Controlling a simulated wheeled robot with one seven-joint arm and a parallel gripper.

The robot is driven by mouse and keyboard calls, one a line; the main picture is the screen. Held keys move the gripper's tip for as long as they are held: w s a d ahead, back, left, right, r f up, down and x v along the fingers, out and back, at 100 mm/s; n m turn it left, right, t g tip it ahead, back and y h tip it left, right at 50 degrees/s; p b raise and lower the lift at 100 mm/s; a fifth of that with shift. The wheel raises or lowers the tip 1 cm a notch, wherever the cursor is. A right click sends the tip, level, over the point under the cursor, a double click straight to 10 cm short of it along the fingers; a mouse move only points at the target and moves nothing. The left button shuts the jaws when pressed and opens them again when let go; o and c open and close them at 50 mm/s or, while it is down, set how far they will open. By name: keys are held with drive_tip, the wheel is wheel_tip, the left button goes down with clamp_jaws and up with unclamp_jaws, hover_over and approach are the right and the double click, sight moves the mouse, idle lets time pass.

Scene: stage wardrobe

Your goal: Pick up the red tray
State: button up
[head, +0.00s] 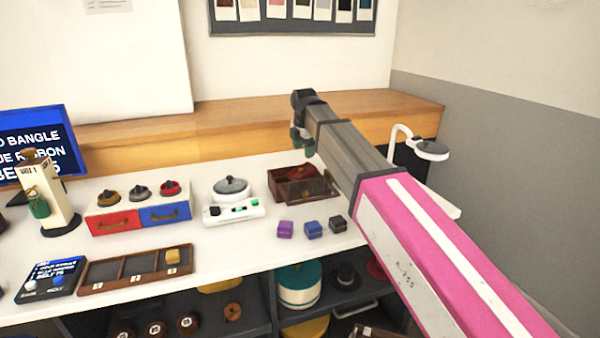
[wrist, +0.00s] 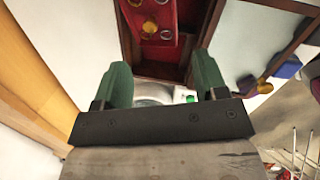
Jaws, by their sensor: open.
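In the head view, the red tray (head: 312,171) is a small dark-red patch in the wooden box (head: 283,197), partly hidden by my arm. My gripper (wrist: 162,64) has its two green fingers apart and empty, with the tray ahead of the tips. In the head view my gripper (head: 303,143) is above and behind the box.
A white pot with a grey lid (head: 232,190) stands left of the box. Purple, blue and dark small boxes (head: 312,229) sit in front. A red and blue drawer unit (head: 138,214) is farther left. A lamp (head: 430,148) stands right.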

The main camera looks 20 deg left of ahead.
sight(304, 167)
drive_tip(key=f, duration=0.3)
drive_tip(key=w+f, duration=0.1)
drive_tip(key=f, duration=0.5)
drive_tip(key=shift+w+a+f, duration=0.3)
drive_tip(key=shift+f, duration=0.05)
drive_tip(key=c, duration=0.8)
drive_tip(key=shift+r, duration=0.1)
drive_tip(key=shift+r, duration=0.5)
drive_tip(key=r, duration=0.3)
drive_tip(key=shift+s+a+r, duration=0.1)
drive_tip(key=shift+s+r, duration=0.1)
drive_tip(key=s+a+r, duration=0.2)
drive_tip(key=s, duration=0.1)
drive_tip(key=s+a+r, duration=0.2)
drive_tip(key=s, duration=0.1)
drive_tip(key=s+a+r, duration=0.2)
drive_tip(key=s, duration=0.1)
drive_tip(key=shift+s+a+r, duration=0.1)
drive_tip(key=shift+s+r, duration=0.1)
drive_tip(key=shift+r, duration=0.05)
